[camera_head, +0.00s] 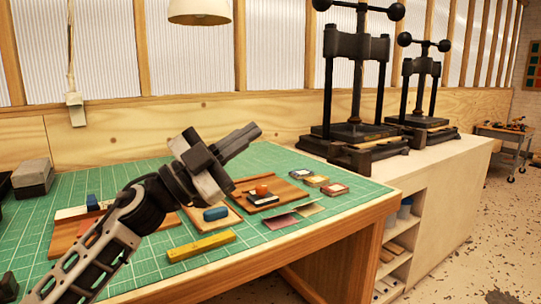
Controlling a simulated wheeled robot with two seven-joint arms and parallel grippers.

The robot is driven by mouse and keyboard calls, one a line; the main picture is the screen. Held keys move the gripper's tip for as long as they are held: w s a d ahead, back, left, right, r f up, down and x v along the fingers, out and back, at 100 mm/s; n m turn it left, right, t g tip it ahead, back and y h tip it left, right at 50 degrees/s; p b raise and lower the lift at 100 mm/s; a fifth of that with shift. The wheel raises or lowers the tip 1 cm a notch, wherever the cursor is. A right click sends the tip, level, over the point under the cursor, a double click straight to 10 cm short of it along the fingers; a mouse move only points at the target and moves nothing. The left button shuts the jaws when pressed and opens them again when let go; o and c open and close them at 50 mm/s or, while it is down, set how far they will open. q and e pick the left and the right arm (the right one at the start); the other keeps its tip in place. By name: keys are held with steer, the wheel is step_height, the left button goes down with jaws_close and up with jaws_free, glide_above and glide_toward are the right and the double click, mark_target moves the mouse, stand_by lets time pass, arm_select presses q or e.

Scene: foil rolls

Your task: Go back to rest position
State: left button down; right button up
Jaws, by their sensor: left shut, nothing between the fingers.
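My left gripper (242,140) is shut and empty. It is raised above the green cutting mat (150,262) on the wooden table, and my left arm reaches in from the lower left. The arm hides part of a wooden tray at the left of the mat. My right gripper is not in view.
A yellow bar (201,247), a blue roll (215,213), a wooden tray (290,190) with small items, and several small tins (334,188) lie on the mat. Two black presses (352,80) stand on the counter at the right. A lamp (199,12) hangs above.

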arm_select(q)
steer(key=s+a+f+n+t+y, duration=0.25)
steer(key=f+n+y, duration=0.3)
steer(key=f, duration=0.45)
steer(key=s+a+f+n+t+y, duration=0.1)
steer(key=a+f+n+t+y, duration=0.2)
steer(key=f+n, duration=0.45)
steer(key=s+a+f+n+t+y, duration=0.15)
steer(key=f+n+y, duration=0.3)
steer(key=f, duration=0.75)
steer(key=s+a+f+n+g+y, duration=0.2)
steer(key=s+f+g+y, duration=0.3)
steer(key=s+f, duration=1.4)
steer(key=shift+s+a+f+g, duration=0.25)
steer(key=shift+a+g, duration=0.2)
steer(key=shift+g, duration=0.45)
